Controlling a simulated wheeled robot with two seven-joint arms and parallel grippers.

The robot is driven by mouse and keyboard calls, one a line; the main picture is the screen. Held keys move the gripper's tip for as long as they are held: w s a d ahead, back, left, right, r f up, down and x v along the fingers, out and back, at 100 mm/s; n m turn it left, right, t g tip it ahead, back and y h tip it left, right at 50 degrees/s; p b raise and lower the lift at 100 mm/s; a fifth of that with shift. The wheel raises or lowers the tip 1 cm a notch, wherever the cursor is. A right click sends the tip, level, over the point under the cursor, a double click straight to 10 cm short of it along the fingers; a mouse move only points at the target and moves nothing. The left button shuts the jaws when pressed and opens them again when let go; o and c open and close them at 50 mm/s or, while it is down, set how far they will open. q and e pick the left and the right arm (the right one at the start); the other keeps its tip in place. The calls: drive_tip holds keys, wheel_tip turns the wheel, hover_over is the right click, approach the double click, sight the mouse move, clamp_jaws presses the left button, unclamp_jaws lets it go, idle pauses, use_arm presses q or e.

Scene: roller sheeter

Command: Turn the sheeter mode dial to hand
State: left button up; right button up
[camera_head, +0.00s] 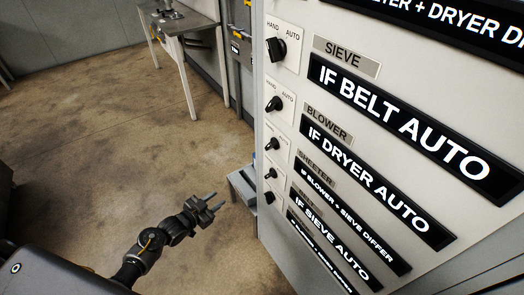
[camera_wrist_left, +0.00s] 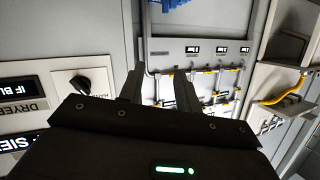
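The sheeter mode dial (camera_head: 271,143) is a small black knob on a white plate on the panel at the right. It is the third from the top, level with the grey SHEETER label (camera_head: 317,168). It is too small to tell which setting it points to. My left gripper (camera_head: 213,201) is open and empty, low and to the left of the panel, apart from every dial. In the left wrist view its two fingers (camera_wrist_left: 160,90) stand apart with nothing between them. A black dial (camera_wrist_left: 80,84) shows to their left, beside an upside-down DRYER label. My right gripper is not in view.
Other similar dials sit above and below, including the large top one (camera_head: 279,48) by the SIEVE label. Black displays (camera_head: 410,125) fill the panel's right. A metal table (camera_head: 182,24) stands at the back. The floor left of the panel is open.

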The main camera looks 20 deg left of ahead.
use_arm(q)
drive_tip(key=w+d+r+m+t+h, duration=0.1)
drive_tip(key=d+r+m+h, duration=0.15)
drive_tip(key=r, duration=0.65)
drive_tip(key=d+r+m+t+h, duration=0.1)
drive_tip(key=d+r+m+h, duration=0.2)
drive_tip(key=r, duration=0.5)
drive_tip(key=m+g+h, duration=0.2)
drive_tip(key=m+h, duration=0.3)
drive_tip(key=h, duration=0.2)
approach(267, 148)
drive_tip(key=shift+n+y, duration=0.25)
drive_tip(key=p+x, duration=0.1)
drive_tip(key=x, duration=0.1)
drive_tip(key=p+x, duration=0.1)
drive_tip(key=x, duration=0.2)
drive_tip(key=p+x, duration=0.1)
drive_tip(key=x, duration=0.1)
drive_tip(key=shift+r, duration=0.35)
drive_tip(key=shift+w+d+p, duration=0.35)
drive_tip(key=shift+w+d, duration=0.05)
drive_tip(key=shift+d, duration=0.1)
clamp_jaws()
